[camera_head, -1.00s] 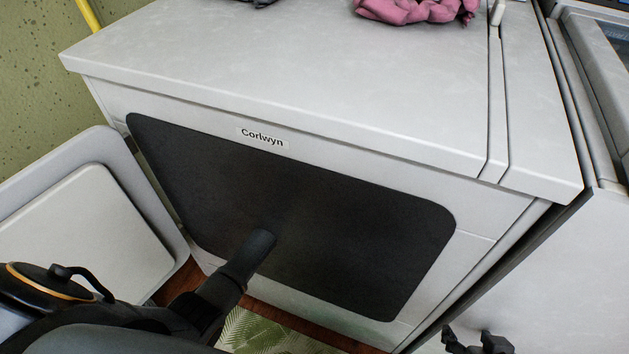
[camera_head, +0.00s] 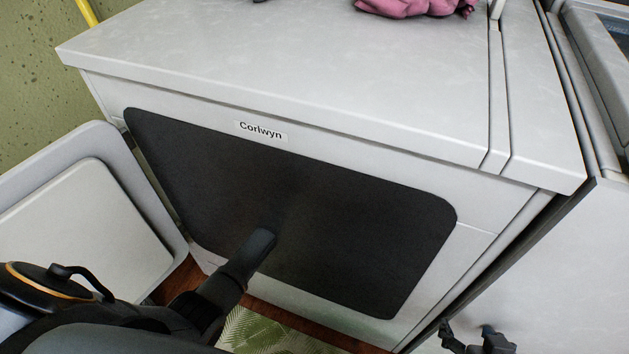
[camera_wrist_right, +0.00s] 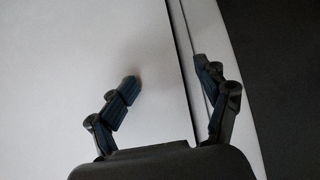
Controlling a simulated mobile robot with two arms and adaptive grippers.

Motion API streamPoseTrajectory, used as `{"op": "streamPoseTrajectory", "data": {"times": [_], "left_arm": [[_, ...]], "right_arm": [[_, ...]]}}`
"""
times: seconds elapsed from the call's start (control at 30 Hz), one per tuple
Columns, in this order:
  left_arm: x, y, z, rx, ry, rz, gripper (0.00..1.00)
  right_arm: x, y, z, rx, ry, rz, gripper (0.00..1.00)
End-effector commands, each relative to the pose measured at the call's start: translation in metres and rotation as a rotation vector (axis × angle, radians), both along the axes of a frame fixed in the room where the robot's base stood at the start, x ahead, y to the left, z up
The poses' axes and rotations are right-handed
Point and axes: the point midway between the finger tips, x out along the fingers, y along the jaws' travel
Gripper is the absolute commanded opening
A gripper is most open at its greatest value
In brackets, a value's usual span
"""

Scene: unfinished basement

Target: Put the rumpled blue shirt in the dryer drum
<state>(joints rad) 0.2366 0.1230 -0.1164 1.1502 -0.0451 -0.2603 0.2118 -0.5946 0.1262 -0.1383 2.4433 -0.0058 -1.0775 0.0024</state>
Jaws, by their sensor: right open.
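The dryer (camera_head: 475,245) is white, with a "Corlwyn" label and a wide dark front opening (camera_head: 350,235). Its drum interior is too dark to make out. The dryer door (camera_head: 70,215) stands open at the left. My left arm reaches from the lower left to the opening, its dark end (camera_head: 258,250) in front of or inside it; its fingers cannot be told apart. My right gripper (camera_head: 478,340) is at the lower right, before the neighbouring white machine. In the right wrist view its fingers (camera_wrist_right: 168,72) are apart with nothing between them. I see no blue shirt.
A pink cloth (camera_head: 412,7) lies on the dryer top (camera_head: 280,75). A small dark item shows at the top edge. A white machine (camera_head: 575,270) stands close at the right. A green leaf-patterned mat (camera_head: 262,335) lies on the wooden floor.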

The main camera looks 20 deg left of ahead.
Motion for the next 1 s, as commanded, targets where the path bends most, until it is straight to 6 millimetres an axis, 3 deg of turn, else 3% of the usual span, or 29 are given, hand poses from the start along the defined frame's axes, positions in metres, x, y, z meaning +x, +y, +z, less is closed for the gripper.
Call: {"op": "streamPoseTrajectory", "data": {"times": [0.3,0.47,1.0], "left_arm": [[0.001,0.000,-0.004,0.000,-0.002,0.000,0.12],[0.001,0.000,-0.006,-0.001,-0.002,0.000,0.12],[0.001,0.000,-0.013,-0.001,-0.002,0.000,0.12]], "right_arm": [[0.012,0.003,0.003,0.015,-0.071,0.005,0.59],[0.029,0.018,0.023,0.047,-0.163,0.029,0.59],[0.035,0.029,0.022,0.078,-0.232,0.044,0.59]]}}
